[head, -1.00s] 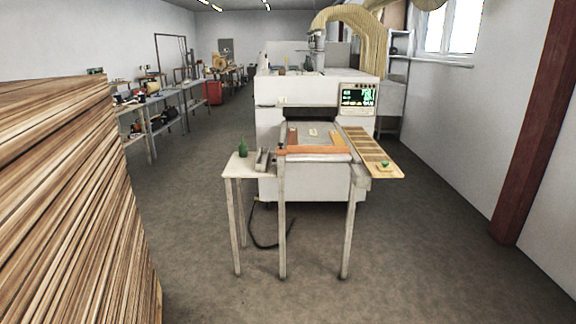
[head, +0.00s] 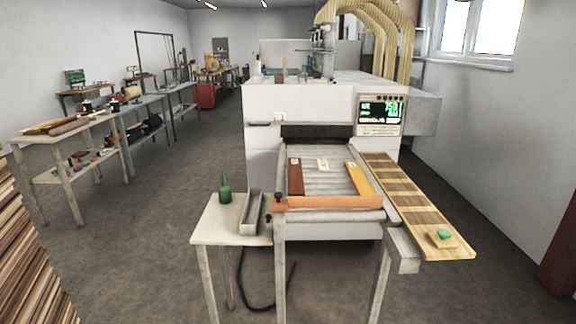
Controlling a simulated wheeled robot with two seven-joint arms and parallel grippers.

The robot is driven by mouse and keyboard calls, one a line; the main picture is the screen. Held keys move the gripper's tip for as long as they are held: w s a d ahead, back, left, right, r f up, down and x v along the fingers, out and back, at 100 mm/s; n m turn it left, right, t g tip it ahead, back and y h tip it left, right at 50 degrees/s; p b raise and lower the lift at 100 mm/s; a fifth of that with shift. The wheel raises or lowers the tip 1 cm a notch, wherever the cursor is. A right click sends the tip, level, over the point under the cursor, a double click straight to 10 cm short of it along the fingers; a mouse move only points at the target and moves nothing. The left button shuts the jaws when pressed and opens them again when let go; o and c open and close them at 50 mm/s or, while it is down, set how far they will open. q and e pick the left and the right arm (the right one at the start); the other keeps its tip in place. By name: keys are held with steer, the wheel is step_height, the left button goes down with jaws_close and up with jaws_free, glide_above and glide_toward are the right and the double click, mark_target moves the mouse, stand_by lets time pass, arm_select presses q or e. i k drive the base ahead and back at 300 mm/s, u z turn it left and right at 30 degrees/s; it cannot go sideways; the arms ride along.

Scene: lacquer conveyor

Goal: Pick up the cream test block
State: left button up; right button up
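A small cream block (head: 323,165) lies on the grey conveyor bed (head: 323,184) of the white machine, toward the machine's opening. It sits between a dark reddish-brown board (head: 295,177) on its left and an orange-brown board (head: 359,180) on its right. An orange board (head: 328,203) lies across the front end of the bed. Neither of my grippers shows in the head view.
A small side table (head: 222,228) with a green bottle (head: 225,190) and a grey tray (head: 251,212) stands left of the conveyor. A striped wooden panel (head: 415,203) with a green item (head: 444,234) juts out right. Stacked boards (head: 28,262) stand at left; floor in front is clear.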

mark_target(322, 163)
steer(key=i, duration=1.7)
steer(key=u, duration=0.4)
